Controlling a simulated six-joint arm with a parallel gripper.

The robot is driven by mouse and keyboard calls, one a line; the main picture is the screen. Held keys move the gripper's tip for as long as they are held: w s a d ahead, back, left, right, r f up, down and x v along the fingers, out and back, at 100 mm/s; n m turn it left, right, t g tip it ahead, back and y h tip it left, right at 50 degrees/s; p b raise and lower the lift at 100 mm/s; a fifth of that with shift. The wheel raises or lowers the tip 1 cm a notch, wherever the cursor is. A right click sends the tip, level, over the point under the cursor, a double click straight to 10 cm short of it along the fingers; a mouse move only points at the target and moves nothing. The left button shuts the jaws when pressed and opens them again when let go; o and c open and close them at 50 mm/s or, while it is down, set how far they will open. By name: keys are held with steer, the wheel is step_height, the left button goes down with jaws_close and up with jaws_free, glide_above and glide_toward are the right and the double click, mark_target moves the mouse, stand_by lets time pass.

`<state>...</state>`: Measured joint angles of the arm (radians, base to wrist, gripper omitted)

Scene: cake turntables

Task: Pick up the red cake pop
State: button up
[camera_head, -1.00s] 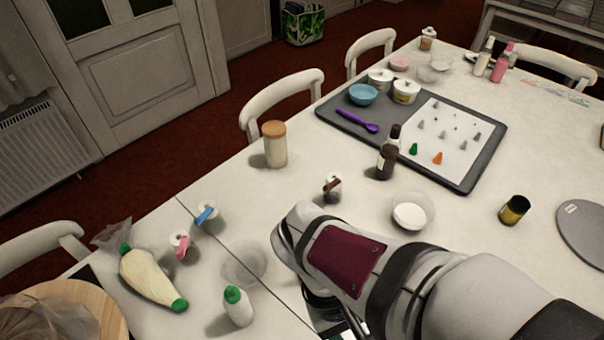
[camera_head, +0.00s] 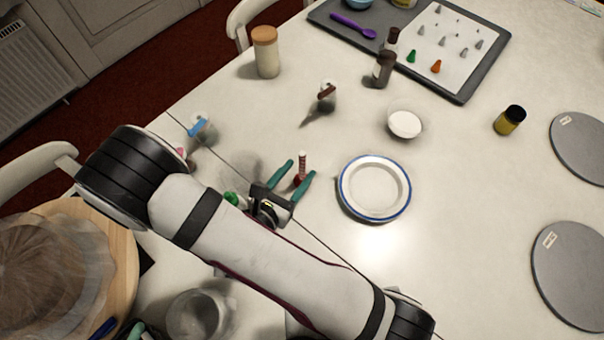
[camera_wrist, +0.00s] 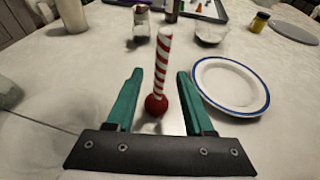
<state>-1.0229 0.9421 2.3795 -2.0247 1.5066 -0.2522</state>
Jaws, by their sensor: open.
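The red cake pop (camera_head: 299,181) stands upright on the table, its red ball (camera_wrist: 156,105) at the bottom and its red-and-white striped stick (camera_wrist: 163,62) pointing up. My gripper (camera_head: 298,171) is open, with green fingers on either side of the cake pop. In the wrist view my gripper (camera_wrist: 158,75) has one finger to the left of the pop and one to the right, with a gap on both sides. Nothing is held.
A white plate with a blue rim (camera_head: 345,200) lies just right of my gripper. A brown-topped shaker (camera_head: 327,97), a white bowl (camera_head: 404,125) and a dark bottle (camera_head: 384,70) stand behind. A green-capped bottle (camera_head: 231,198) is partly hidden left of my gripper.

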steer(key=x, duration=0.5)
steer(key=shift+w+d+f, duration=0.15)
steer(key=shift+w+d, duration=0.05)
steer(key=shift+w, duration=0.1)
jaws_close()
stand_by(1.0)
